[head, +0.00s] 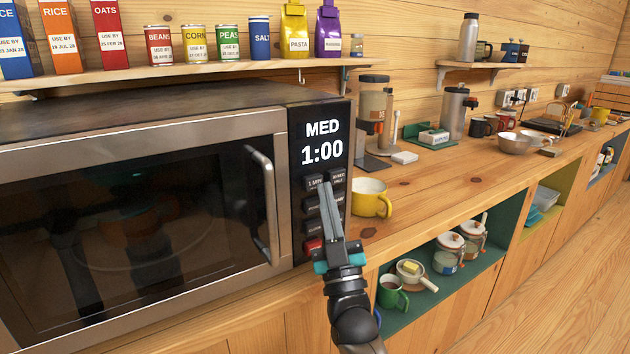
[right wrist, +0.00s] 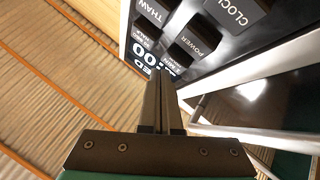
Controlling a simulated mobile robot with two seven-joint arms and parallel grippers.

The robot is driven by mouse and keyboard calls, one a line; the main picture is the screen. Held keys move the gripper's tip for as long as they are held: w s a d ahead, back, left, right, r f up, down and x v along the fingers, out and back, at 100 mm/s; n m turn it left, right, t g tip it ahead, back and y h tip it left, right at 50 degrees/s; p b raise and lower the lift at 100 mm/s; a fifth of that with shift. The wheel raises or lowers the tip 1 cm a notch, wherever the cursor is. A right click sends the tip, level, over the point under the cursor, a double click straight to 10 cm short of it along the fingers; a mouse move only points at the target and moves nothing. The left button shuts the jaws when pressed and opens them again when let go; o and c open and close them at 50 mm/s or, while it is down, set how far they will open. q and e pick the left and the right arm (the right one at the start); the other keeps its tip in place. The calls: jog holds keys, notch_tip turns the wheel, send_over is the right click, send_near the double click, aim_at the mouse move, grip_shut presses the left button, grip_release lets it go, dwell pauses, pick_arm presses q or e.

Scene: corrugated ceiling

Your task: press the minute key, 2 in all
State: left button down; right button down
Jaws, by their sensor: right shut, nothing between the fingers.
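The microwave (head: 140,125) stands at the left of the head view with its door shut. Its display (head: 322,142) reads MED 1:00. The minute key (head: 313,182) sits just below the display, at the top left of the keypad. My right gripper (head: 326,187) is shut and empty, its fingertips at the right edge of this key; I cannot tell whether they touch it. In the right wrist view the shut fingers (right wrist: 162,75) point toward the panel, near the POWER key (right wrist: 190,42) and the display. My left gripper is not in view.
The door handle (head: 263,205) juts out left of the keypad. A yellow mug (head: 371,198) stands right of the microwave. A shelf (head: 200,75) with boxes and cans runs above. A coffee maker (head: 375,110) stands farther back on the counter.

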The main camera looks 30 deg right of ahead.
jog(key=shift+s, duration=0.15)
jog(key=s+p, duration=0.2)
jog(key=s, duration=0.3)
dwell(0.4)
dwell(0.7)
